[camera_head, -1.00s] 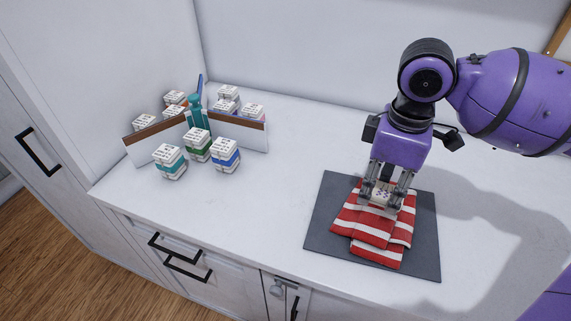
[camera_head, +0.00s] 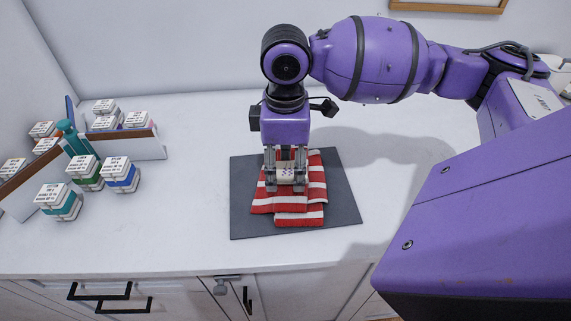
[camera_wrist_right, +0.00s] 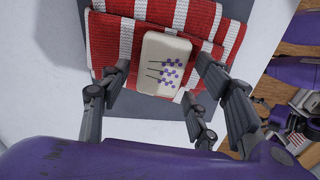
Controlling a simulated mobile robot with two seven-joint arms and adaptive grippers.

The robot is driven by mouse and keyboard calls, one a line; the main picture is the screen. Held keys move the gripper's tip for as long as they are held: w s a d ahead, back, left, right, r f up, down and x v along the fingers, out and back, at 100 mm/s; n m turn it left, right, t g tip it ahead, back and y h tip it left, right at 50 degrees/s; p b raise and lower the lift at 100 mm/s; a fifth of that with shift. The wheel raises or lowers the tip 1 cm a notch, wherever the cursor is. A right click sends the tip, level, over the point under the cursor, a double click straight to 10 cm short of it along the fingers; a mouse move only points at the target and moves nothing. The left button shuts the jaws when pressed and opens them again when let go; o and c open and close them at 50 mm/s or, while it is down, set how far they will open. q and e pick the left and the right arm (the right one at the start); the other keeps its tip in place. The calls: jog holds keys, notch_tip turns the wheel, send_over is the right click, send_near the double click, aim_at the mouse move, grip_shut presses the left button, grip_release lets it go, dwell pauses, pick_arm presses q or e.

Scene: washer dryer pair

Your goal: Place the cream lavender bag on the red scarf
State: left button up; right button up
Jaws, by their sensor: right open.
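The cream lavender bag (camera_head: 286,172), printed with purple sprigs, lies on the folded red-and-white striped scarf (camera_head: 300,219). My right gripper (camera_head: 286,187) is open, pointing down, with its fingers on either side of the bag. In the right wrist view the bag (camera_wrist_right: 162,64) rests on the scarf (camera_wrist_right: 112,40), and the open right gripper's fingertips (camera_wrist_right: 160,75) stand beside it. I cannot tell whether a fingertip touches the bag. My left gripper is not in view.
The scarf lies on a dark grey mat (camera_head: 343,205) on the white counter (camera_head: 190,215). To the left are several small labelled boxes (camera_head: 120,174), a teal object (camera_head: 76,140) and a low divider (camera_head: 150,146). Counter right of the mat is clear.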

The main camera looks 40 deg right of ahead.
aim_at(286, 169)
notch_tip(286, 169, up, 12)
jog(key=p, duration=0.1)
jog(key=shift+p, duration=0.3)
jog(key=shift+f, duration=0.1)
dwell(0.4)
